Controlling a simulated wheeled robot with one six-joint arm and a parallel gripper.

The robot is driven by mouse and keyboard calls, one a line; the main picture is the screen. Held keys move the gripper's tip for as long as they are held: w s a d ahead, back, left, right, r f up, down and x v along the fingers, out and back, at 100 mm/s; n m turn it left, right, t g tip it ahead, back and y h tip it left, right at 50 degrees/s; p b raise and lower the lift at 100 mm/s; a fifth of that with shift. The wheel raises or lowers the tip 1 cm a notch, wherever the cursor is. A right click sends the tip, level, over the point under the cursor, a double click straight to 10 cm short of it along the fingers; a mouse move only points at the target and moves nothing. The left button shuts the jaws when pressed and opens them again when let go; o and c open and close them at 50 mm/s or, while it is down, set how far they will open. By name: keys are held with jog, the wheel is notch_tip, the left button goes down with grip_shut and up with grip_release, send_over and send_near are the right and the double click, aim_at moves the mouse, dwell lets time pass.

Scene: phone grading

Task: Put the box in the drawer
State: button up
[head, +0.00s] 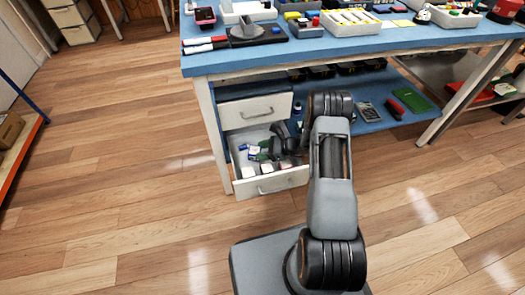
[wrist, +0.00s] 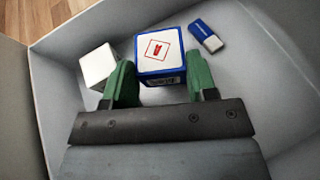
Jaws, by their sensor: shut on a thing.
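The box (wrist: 158,52) is a small white cube with blue edges and a red symbol on its upper face. In the wrist view it sits between the green fingers of my gripper (wrist: 160,82), which is shut on it. The drawer (wrist: 285,70) surrounds the box and fingers. In the head view the open lower drawer (head: 272,184) is pulled out from under the workbench, and my gripper reaches down into it. I cannot tell whether the box touches the drawer's floor.
Inside the drawer, a plain white block (wrist: 98,66) lies left of the box and a blue-and-white eraser (wrist: 206,36) lies to the right. A closed upper drawer (head: 255,111) sits just above. The blue workbench top (head: 350,47) carries trays and tools.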

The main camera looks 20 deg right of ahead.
jog(key=shift+f+b, duration=0.45)
jog(key=shift+f, duration=0.15)
jog(key=o, duration=0.9)
jog(key=shift+o, duration=0.2)
jog(key=shift+r, duration=0.15)
